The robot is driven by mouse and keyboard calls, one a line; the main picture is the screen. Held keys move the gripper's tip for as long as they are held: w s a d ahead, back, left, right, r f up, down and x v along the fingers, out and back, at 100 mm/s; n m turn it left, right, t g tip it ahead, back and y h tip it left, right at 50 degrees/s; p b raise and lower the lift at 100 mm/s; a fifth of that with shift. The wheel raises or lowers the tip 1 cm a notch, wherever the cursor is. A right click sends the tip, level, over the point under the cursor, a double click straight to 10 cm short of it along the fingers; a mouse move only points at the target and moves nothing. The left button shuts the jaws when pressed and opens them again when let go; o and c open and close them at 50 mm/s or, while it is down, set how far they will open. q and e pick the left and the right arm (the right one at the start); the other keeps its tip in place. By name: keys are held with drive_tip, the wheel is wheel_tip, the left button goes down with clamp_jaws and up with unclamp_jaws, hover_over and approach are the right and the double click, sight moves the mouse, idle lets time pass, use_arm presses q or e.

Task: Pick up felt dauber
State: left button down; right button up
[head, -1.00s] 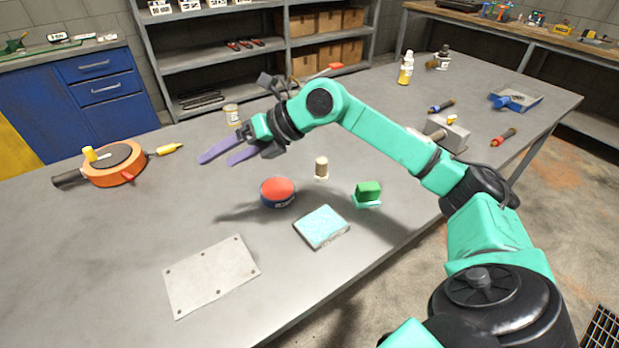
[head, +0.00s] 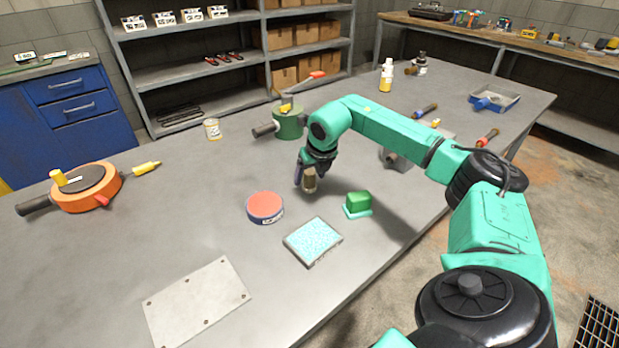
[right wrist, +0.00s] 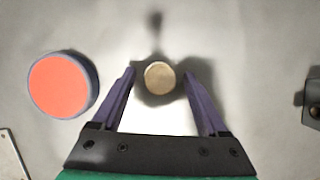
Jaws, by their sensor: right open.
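The felt dauber (head: 310,181), a small upright tan cylinder, stands on the grey bench in the head view, partly hidden by my right gripper. From above in the right wrist view, its round tan top (right wrist: 160,76) lies between the two purple fingertips, with a gap on each side. My right gripper (head: 303,178) points down at the dauber with open fingers. It also shows in the right wrist view (right wrist: 160,73). The fingers do not visibly touch the dauber. My left gripper is in neither view.
A red-topped round tin (head: 265,206) stands left of the dauber. A green block (head: 357,202) is to the right, and a light-blue pad (head: 313,241) lies nearer. A green round tool (head: 288,123) stands behind.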

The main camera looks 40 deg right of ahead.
sight(310, 171)
drive_tip(key=shift+w+f, duration=0.3)
drive_tip(key=shift+f, duration=0.3)
clamp_jaws()
drive_tip(key=shift+r, duration=0.1)
wheel_tip(310, 171, up, 20)
drive_tip(key=c, duration=0.8)
unclamp_jaws()
clamp_jaws()
